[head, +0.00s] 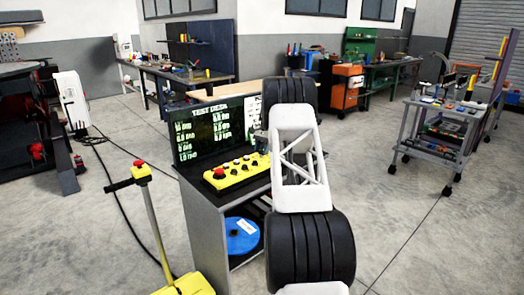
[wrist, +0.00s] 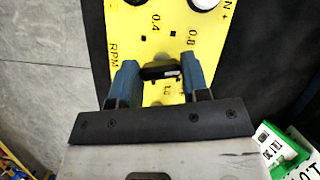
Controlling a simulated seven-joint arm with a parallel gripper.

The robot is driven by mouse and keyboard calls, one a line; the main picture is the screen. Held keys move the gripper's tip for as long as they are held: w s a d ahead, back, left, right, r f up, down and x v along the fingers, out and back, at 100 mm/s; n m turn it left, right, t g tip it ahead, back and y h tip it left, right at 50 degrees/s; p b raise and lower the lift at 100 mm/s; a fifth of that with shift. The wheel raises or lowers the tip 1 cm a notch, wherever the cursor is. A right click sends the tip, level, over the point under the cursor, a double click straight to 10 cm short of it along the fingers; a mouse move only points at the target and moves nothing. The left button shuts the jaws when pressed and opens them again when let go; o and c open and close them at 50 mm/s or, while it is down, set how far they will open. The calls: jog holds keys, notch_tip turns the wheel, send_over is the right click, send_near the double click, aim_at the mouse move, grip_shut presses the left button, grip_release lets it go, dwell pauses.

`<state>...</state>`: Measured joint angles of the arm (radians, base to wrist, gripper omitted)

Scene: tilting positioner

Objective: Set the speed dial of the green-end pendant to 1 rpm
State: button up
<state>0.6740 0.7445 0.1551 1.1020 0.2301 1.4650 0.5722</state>
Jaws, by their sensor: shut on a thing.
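In the wrist view a yellow pendant panel (wrist: 185,45) carries a black speed dial knob (wrist: 160,71) with a white mark near its right end. Printed marks "0.4", "0.8", "RPM" and a partly hidden lower mark surround it. My gripper (wrist: 159,75) has its blue fingers on both sides of this knob, shut on it. A green and white block (wrist: 280,146) shows at the lower right; I cannot tell whether it belongs to the pendant. In the head view a yellow control box (head: 238,178) lies on the desk, partly behind my arm, and my gripper is hidden.
A black screen reading "TEST DESK" (head: 210,130) stands behind the box. A yellow post with a red button (head: 141,168) stands left of the desk. A blue disc (head: 241,236) lies on the shelf below. A grey cart (head: 440,125) stands at right with open floor between.

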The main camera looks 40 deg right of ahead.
jog(key=o, duration=0.9)
jog(key=shift+d+r, duration=0.1)
jog(key=shift+r, duration=0.05)
jog(key=v, duration=0.7)
jog(key=shift+r, duration=0.25)
